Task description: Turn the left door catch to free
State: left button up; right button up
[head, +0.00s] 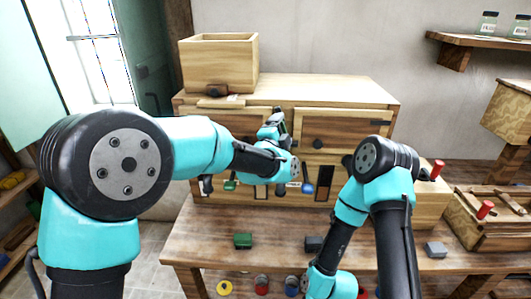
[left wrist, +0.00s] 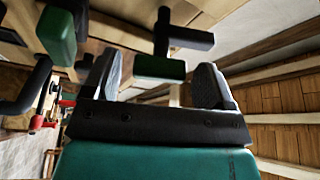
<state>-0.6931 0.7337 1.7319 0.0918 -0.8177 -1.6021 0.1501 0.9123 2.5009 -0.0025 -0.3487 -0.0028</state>
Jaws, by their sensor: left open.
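The wooden cabinet (head: 290,92) stands at the back of the bench, with a left door (head: 236,121) and a right door (head: 350,131). My left gripper (head: 279,117) is in front of the cabinet, near the gap between the doors. In the left wrist view its two fingers (left wrist: 158,78) are open and apart. A dark piece with a green end (left wrist: 158,68), which looks like a catch, shows between and beyond the fingertips. I cannot tell whether they touch it. In the head view my gripper hides most of that spot. My right gripper is out of view.
An open wooden box (head: 220,62) stands on the cabinet. A green block (head: 243,240) and a dark block (head: 314,243) lie on the bench (head: 205,238). Below the doors are green and blue (head: 307,188) pieces. A crate (head: 490,232) stands at right.

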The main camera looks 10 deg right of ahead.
pick_arm(q)
jog(key=v, duration=1.6)
jog(key=shift+a+f, duration=0.1)
jog(key=shift+f, duration=0.05)
jog(key=a+f+n+g+y, duration=0.2)
jog(key=a+f, duration=0.4)
jog(key=f, duration=0.3)
jog(key=a+f+n+g+y, duration=0.2)
jog(key=a+f+n, duration=0.3)
jog(key=f, duration=0.5)
jog(key=a+f+n+g+y, duration=0.2)
jog(key=a+f+n, duration=0.2)
jog(key=f, duration=0.6)
jog(key=shift+w+a+f+g, duration=0.15)
jog(key=shift+a+g, duration=0.15)
jog(key=shift+a, duration=1.05)
jog(key=s+a+f+n+g, duration=0.4)
jog(key=s+a+f+n, duration=0.2)
jog(key=s+f, duration=0.3)
jog(key=s+a+f+n+g+y, duration=0.1)
jog(key=s+a+f+n+g, duration=0.3)
jog(key=s+a+f+n, duration=0.2)
jog(key=s+a+f, duration=0.2)
jog(key=s+f, duration=0.1)
jog(key=s, duration=0.1)
jog(key=shift+f, duration=0.25)
jog(key=shift+d, duration=0.1)
jog(key=shift+c, duration=0.4)
